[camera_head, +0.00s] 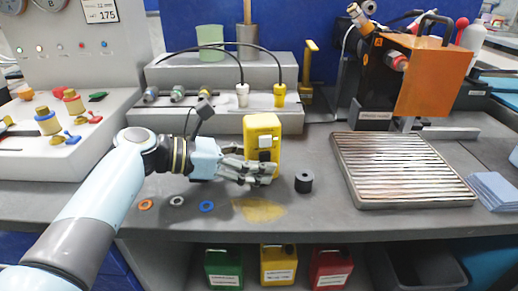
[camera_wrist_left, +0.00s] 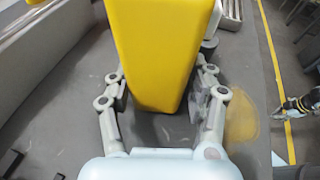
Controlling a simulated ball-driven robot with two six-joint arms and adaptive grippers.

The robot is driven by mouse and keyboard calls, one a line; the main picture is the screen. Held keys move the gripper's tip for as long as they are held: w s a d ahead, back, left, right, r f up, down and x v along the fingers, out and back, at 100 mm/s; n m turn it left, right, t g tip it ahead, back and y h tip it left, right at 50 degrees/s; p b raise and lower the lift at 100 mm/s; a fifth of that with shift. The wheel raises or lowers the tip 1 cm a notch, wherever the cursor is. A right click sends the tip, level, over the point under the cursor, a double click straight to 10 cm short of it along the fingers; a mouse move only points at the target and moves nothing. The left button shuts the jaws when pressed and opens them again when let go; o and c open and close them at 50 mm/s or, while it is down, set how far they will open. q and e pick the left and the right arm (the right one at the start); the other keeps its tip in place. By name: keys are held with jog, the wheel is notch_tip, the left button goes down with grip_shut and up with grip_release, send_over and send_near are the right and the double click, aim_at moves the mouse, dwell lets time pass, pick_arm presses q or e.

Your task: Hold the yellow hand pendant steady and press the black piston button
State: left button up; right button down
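The yellow hand pendant (camera_head: 262,127) is upright in front of the grey fixture, with small pale parts on its face. It fills the upper middle of the left wrist view (camera_wrist_left: 160,50). My left gripper (camera_head: 258,173) is at its lower part, one finger on each side. In the left wrist view the fingers (camera_wrist_left: 161,76) lie close against its sides, and the gripper looks shut on it. I cannot tell whether its base touches the table.
Three rings, orange (camera_head: 145,205), white and blue (camera_head: 207,206), lie in front of my left arm. A ribbed metal tray (camera_head: 400,170) is at right, below an orange machine (camera_head: 432,75). The grey fixture (camera_head: 185,75) with cables stands behind. Bare table lies at front.

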pick_arm(q)
jog(key=shift+c, duration=1.3)
jog(key=shift+o, duration=1.1)
grip_shut()
dwell(0.6)
